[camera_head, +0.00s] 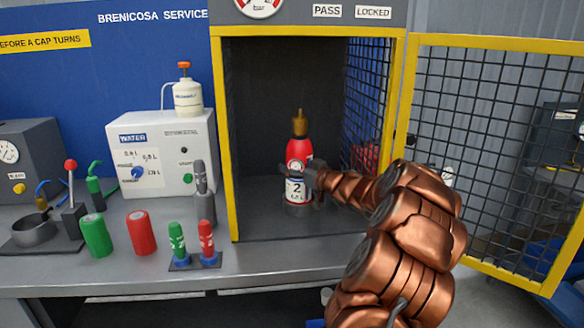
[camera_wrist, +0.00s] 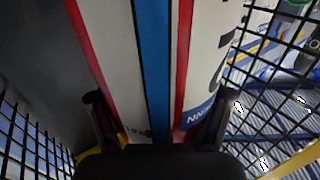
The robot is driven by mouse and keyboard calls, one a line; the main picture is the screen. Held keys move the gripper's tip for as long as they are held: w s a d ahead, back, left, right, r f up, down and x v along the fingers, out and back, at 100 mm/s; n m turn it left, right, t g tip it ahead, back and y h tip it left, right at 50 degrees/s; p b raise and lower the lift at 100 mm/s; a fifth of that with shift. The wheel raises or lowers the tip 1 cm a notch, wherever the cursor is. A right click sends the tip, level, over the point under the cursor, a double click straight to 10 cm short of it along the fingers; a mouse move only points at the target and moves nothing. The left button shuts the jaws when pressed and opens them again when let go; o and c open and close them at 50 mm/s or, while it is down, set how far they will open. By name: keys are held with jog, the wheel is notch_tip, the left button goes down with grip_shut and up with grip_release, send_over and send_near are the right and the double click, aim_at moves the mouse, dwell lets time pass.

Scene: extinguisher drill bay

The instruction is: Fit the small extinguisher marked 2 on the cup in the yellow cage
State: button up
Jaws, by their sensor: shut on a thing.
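The small extinguisher marked 2 (camera_head: 297,150) is red with a white label and a brass top. It is upright inside the yellow cage (camera_head: 228,140), near the middle of its floor. My gripper (camera_head: 298,172) is shut on the extinguisher at its label, reaching in from the right. In the wrist view the extinguisher body (camera_wrist: 205,60), with white, red and blue bands, fills the space between the two dark fingers (camera_wrist: 160,125). The extinguisher's base seems at or just above the cage floor; I cannot tell if it touches. The cup is not visible, perhaps hidden under the extinguisher.
The mesh cage door (camera_head: 490,150) stands open at the right, close to my arm. Left of the cage are a white water unit (camera_head: 160,150), a green cylinder (camera_head: 96,235), a red cylinder (camera_head: 141,232) and a small rack (camera_head: 195,262) with green and red pieces.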

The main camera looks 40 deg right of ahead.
jog(key=shift+f, duration=0.5)
jog(key=shift+f+b, duration=0.25)
jog(key=shift+b, duration=0.05)
jog(key=o, duration=1.5)
jog(key=shift+o, duration=1.2)
jog(key=shift+f, duration=0.1)
jog(key=shift+f, duration=0.1)
jog(key=shift+s, duration=0.1)
jog(key=s, duration=1.2)
jog(key=shift+a, duration=0.4)
